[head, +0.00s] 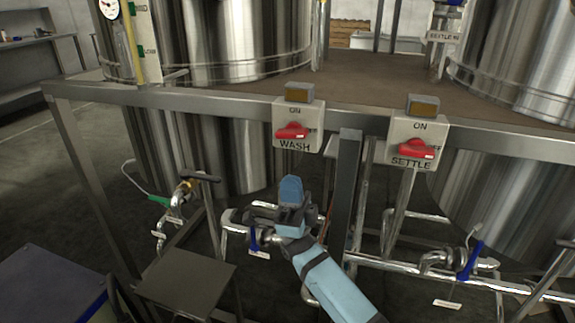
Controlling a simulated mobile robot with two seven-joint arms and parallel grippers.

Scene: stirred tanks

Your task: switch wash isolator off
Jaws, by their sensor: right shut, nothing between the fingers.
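The wash isolator (284,142) is a grey panel marked WASH on the platform's front rail. Its red handle (292,130) lies about level, with its right end toward the OFF mark, which is partly covered. ON is printed above the handle. A box with a dark amber face (299,93) sits on top. My right gripper (291,188) is below the panel, apart from it, with blue fingertips pointing up. It is shut and empty. My left gripper is not in view.
A similar SETTLE isolator (416,142) with a red handle is to the right. A steel post (345,190) stands between them. Pipes with blue-handled valves (470,260) run below. A small grey stand (185,283) is at lower left.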

